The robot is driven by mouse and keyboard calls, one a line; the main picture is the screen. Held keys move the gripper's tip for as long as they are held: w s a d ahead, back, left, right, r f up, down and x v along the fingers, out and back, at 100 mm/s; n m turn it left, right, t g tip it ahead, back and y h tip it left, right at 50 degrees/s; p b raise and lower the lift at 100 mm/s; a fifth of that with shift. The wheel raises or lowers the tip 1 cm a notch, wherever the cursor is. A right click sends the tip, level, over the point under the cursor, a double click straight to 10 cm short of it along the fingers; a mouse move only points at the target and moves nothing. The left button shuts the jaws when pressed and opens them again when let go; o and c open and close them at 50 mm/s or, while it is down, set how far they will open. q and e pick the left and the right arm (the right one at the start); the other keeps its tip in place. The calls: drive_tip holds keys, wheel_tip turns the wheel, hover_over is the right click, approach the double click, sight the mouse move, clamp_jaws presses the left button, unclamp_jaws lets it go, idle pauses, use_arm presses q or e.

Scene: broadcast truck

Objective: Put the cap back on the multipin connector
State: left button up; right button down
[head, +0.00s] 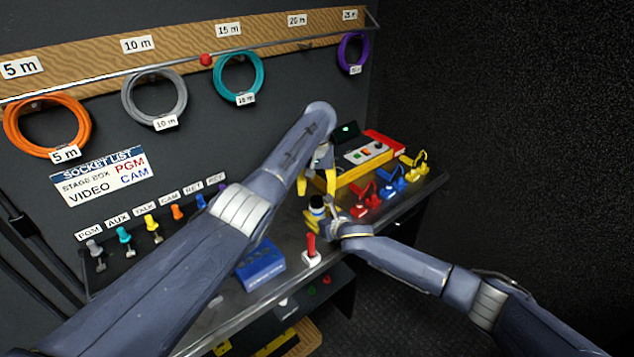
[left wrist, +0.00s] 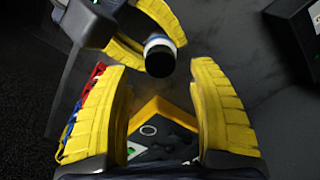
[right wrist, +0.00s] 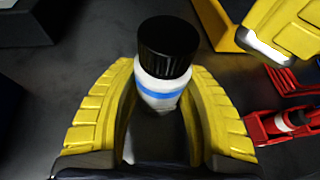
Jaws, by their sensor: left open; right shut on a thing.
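My right gripper (head: 318,216) is shut on a short white cylinder with a blue band and a black ribbed top (right wrist: 164,72). It holds it upright, black top up, above the bench; whether this is the multipin connector or its cap I cannot tell. The cylinder also shows in the left wrist view (left wrist: 159,55), dark end towards that camera. My left gripper (head: 318,184) is open and empty, just above and behind the cylinder, not touching it. One yellow left finger shows in the right wrist view (right wrist: 285,30). No separate loose cap is clearly visible.
Red (head: 364,200), blue (head: 393,180) and yellow (head: 416,166) fittings line the bench's right side. A yellow-and-red panel box (head: 372,150) stands behind them. A red-handled item (head: 311,247) and a blue box (head: 260,264) are nearer. Coloured plugs line the wall at left.

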sight(317, 199)
use_arm(q)
drive_tip(key=shift+f, duration=2.3)
drive_tip(key=shift+c, duration=0.4)
clamp_jaws()
drive_tip(key=m, duration=1.3)
drive_tip(key=shift+c, duration=0.2)
unclamp_jaws()
